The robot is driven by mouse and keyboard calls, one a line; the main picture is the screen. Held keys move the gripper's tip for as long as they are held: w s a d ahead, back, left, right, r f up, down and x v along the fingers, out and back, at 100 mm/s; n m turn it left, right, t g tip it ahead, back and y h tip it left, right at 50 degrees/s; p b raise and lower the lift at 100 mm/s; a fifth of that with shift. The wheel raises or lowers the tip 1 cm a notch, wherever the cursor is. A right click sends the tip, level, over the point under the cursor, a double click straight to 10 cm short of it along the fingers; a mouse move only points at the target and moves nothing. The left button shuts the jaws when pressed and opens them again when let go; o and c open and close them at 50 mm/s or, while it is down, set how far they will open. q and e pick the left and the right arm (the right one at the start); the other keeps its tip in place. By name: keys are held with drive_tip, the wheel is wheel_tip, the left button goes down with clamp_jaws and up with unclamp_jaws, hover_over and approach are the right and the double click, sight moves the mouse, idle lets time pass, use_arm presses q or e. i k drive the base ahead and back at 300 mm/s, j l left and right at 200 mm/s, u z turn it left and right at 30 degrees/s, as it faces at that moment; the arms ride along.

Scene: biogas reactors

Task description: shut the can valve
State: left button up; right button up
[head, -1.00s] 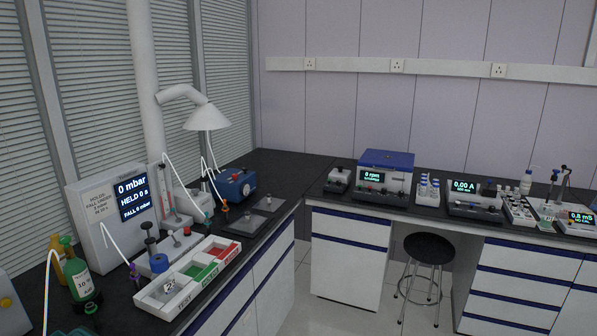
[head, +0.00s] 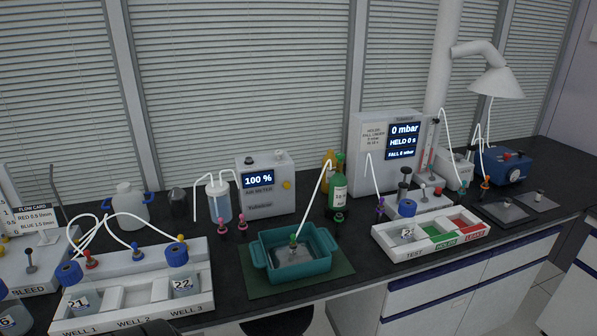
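A green can (head: 338,190) with a white label stands upright on the black bench, right of the middle. Its narrow top (head: 340,160) is green; I cannot tell a valve handle or its setting at this size. A yellow bottle stands partly hidden behind it on the left. A thin white tube rises beside it and runs down to a green fitting (head: 293,242) in the teal basin (head: 262,262).
In front of the can are the teal basin on a green mat (head: 343,277) and a white sorting tray (head: 388,246). The 100 % meter box (head: 266,205) stands left, the 0 mbar box (head: 365,165) right. A three-well rack (head: 195,296) is at front left.

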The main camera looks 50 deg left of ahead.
sight(341, 155)
drive_tip(key=u, duration=2.1)
